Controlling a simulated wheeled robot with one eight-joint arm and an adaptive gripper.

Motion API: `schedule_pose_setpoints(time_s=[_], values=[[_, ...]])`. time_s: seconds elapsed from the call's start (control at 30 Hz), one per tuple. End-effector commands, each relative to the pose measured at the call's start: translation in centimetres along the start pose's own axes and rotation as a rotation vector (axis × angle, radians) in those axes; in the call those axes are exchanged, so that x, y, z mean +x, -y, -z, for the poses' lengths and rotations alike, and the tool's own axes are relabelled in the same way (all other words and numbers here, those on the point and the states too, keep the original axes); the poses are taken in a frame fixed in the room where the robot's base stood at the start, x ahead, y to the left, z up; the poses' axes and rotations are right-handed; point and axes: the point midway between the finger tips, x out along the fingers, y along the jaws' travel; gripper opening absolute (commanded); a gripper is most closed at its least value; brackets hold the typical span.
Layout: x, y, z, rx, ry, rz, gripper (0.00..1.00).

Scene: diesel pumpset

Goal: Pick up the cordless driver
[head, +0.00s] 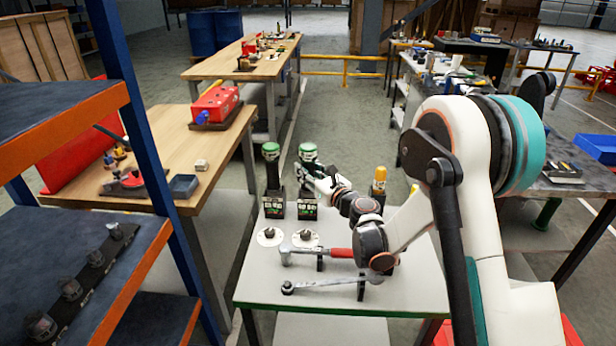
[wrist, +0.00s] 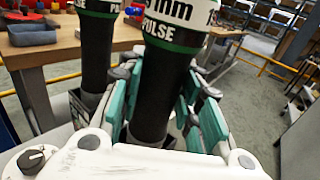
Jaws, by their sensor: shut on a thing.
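A cordless driver (head: 307,152) with a green and white top and a dark handle stands upright in a black holder (head: 307,209) on the white table. In the wrist view the driver (wrist: 170,75) rises between the teal-padded fingers of my gripper (wrist: 160,110). The gripper is shut on its dark handle, below the white and green band. In the head view my gripper (head: 318,180) reaches the driver from the right. The lower end of the handle is hidden by the gripper. I cannot tell whether the driver is clear of its holder.
A similar driver (head: 271,155) stands close on the left, and a yellow-topped tool (head: 379,178) stands to the right. Two white discs (head: 269,237), a red-handled hammer (head: 325,252) and a wrench (head: 325,283) lie in front. A blue-and-orange shelf (head: 150,110) stands at left.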

Motion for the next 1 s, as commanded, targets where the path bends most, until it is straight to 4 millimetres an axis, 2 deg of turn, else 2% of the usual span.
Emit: schedule_pose_setpoints(time_s=[0.17,0.37,0.57,1.0], values=[[0.0,0.0,-0.3,0.0,0.0,0.0,0.0],[0.0,0.0,-1.9,0.0,0.0,0.0,0.0],[0.0,0.0,-5.3,0.0,0.0,0.0,0.0],[0.0,0.0,-14.8,0.0,0.0,0.0,0.0]])
